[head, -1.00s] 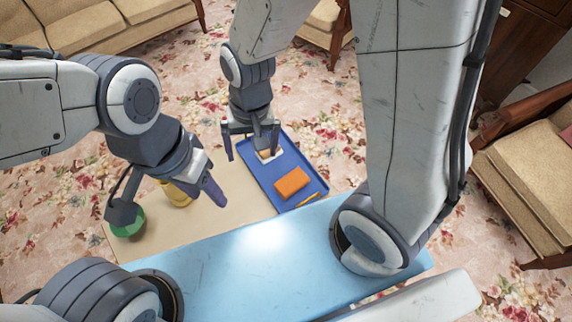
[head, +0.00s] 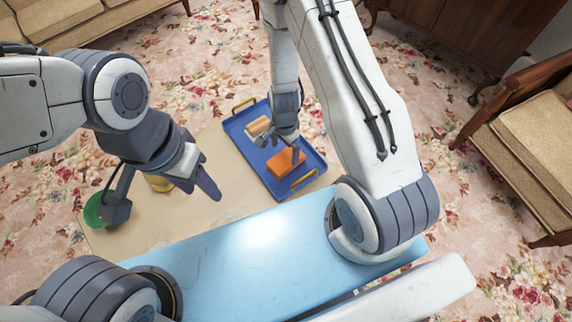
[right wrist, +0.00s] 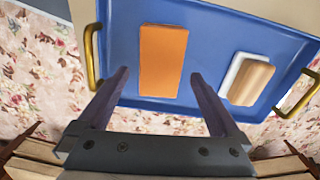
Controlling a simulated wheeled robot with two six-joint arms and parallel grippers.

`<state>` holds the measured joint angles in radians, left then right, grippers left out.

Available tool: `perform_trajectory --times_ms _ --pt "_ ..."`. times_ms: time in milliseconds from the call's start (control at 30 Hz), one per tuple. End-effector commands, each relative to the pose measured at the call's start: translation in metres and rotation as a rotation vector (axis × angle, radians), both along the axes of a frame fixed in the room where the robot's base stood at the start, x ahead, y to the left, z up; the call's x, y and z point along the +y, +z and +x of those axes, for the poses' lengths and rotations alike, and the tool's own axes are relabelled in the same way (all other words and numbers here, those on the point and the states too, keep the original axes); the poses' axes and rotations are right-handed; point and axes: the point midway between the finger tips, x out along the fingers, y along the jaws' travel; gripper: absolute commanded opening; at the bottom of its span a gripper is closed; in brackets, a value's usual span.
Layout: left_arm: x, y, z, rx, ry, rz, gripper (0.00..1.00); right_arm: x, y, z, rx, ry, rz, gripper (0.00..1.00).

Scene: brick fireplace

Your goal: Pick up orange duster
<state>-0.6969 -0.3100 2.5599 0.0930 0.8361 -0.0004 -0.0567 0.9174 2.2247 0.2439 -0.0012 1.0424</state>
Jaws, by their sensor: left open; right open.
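The orange duster (head: 281,163), a flat rectangular block, lies on a blue tray (head: 262,171) and is partly covered by my right gripper in the head view. My right gripper (head: 280,149) is open and empty above the tray, close to the duster. In the right wrist view the duster (right wrist: 163,62) lies ahead of the open fingers (right wrist: 160,76), lined up between their tips and apparently not held. My left gripper (head: 165,201) is open over the left part of the table, away from the tray.
A wood-and-white block (right wrist: 249,80) lies on the tray beside the duster. The tray has yellow handles (head: 304,179). A green object (head: 95,211) and a yellow one (head: 158,183) stand near my left gripper on the beige table (head: 215,150). A light-blue surface (head: 220,250) is nearer.

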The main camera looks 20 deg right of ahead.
Motion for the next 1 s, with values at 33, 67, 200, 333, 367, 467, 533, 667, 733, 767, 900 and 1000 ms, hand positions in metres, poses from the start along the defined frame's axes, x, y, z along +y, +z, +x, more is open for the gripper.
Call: perform_trajectory --times_ms 33,67,200,333,367,467,533,667,733,767,900,1000 --pt "0.0 -0.012 0.0 0.0 0.0 0.0 0.5 0.0 -0.012 0.0 0.0 0.0 0.0 1.0" --pt "0.0 -0.013 0.0 0.0 0.0 0.0 0.5 0.0 -0.013 0.0 0.0 0.0 0.0 1.0" --pt "0.0 -0.016 0.0 0.0 0.0 0.0 0.5 -0.001 -0.017 0.0 0.0 0.001 0.0 1.0" --pt "0.0 -0.027 0.0 0.0 0.0 0.0 0.5 -0.002 -0.028 0.001 0.001 0.002 0.0 1.0" --pt "0.0 -0.03 0.0 0.0 0.0 0.0 0.5 -0.003 -0.033 0.002 0.001 0.002 0.0 1.0" --pt "0.0 -0.044 0.0 0.0 0.0 0.0 0.5 -0.006 -0.049 0.003 0.001 0.001 0.0 1.0" --pt "0.0 -0.053 0.0 0.0 0.0 0.0 0.5 -0.006 -0.058 0.003 0.0 0.002 0.0 1.0" --pt "0.0 -0.061 0.0 0.0 0.0 0.0 0.5 -0.006 -0.066 0.004 0.0 0.003 0.0 1.0" --pt "0.0 -0.061 0.0 0.0 0.0 0.0 0.5 -0.006 -0.066 0.004 0.0 0.002 0.0 1.0" --pt "0.0 -0.06 0.0 0.0 0.0 0.0 0.5 -0.006 -0.065 0.004 0.0 0.002 0.0 1.0" --pt "0.0 -0.059 0.0 0.0 0.0 0.0 0.5 -0.006 -0.064 0.003 0.0 0.002 0.0 1.0" --pt "0.0 -0.059 0.0 0.0 0.0 0.0 0.5 -0.006 -0.064 0.003 0.0 0.002 0.0 0.66"
